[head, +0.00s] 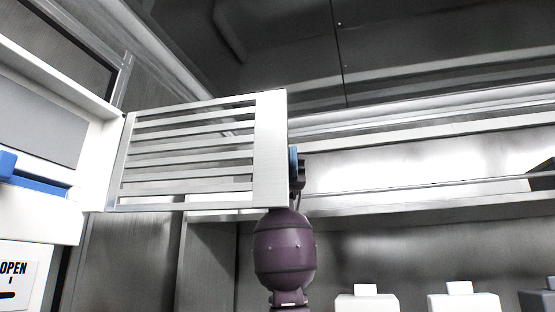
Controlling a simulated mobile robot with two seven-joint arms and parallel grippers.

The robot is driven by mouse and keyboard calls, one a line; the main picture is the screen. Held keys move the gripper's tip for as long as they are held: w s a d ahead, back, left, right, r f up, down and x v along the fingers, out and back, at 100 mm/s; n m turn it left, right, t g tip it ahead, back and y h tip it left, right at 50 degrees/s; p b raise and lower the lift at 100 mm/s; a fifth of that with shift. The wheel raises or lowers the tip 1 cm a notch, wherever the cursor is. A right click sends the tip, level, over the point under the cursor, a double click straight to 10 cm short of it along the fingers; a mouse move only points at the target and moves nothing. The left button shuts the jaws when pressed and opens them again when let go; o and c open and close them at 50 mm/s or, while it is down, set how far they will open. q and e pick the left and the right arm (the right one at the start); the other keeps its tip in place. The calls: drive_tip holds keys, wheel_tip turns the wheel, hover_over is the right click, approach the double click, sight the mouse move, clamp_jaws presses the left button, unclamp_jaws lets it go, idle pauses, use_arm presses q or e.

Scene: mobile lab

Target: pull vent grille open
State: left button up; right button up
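The vent grille (190,155) is a pale metal panel with horizontal slats and a wide plain strip along its right side. It stands swung out from the white wall unit on the left, its left edge at the unit. My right arm rises from below, and my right gripper (297,172) is at the grille's right edge, mostly behind it. Only a dark part and a bit of blue show there. Its fingertips are hidden, so I cannot tell whether it touches or grips the grille. My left gripper is not in view.
The white wall unit (95,165) has a blue handle (30,178) and an "OPEN" label (14,270). A metal shelf (420,200) runs along the back right. Several white blocks with small tops, one of them (366,301), stand at the lower right.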

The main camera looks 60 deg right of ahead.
drive_tip(key=v, duration=1)
drive_tip(key=shift+d, duration=0.4)
drive_tip(key=shift+w, duration=0.1)
